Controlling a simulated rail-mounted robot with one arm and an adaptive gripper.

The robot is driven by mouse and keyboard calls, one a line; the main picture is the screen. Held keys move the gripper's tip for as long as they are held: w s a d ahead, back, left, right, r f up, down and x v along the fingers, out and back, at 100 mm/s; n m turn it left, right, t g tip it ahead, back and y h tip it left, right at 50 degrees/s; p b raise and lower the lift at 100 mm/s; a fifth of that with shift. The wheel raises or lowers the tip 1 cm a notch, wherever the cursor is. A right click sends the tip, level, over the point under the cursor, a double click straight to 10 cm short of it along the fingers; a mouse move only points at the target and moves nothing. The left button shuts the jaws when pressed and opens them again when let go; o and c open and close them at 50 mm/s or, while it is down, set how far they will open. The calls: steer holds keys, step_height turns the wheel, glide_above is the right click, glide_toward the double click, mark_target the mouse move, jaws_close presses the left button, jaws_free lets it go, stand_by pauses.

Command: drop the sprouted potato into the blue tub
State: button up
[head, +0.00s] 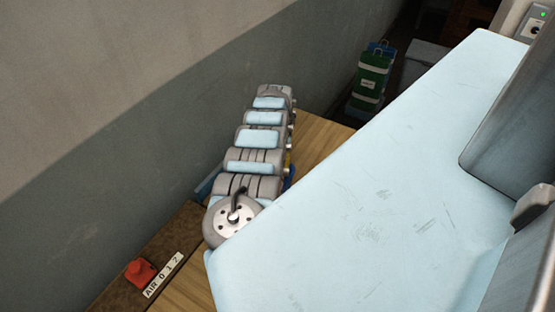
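The sprouted potato does not show in the head view. No whole blue tub shows; small blue patches peek out on both sides of my grey and light-blue arm links, and I cannot tell what they belong to. My gripper is not in view. My arm and a large light-blue part of my body hide much of the wooden surface.
A wooden tabletop (316,137) shows in strips around my arm, close to a grey wall (130,150). A red object (140,271) and a label reading "AIR 0 1 2" (163,275) are at the lower left. A green container (370,80) stands at the back.

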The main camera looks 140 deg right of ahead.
steer(key=shift+f+b, duration=0.5)
steer(key=shift+b, duration=0.05)
steer(key=o, duration=1.2)
steer(key=shift+r, duration=0.15)
steer(key=shift+r+p, duration=0.8)
steer(key=shift+p, duration=0.4)
step_height(320, 180, up, 12)
steer(key=shift+s+f+b, duration=0.1)
steer(key=shift+f+b, duration=0.15)
steer(key=shift+b, duration=0.1)
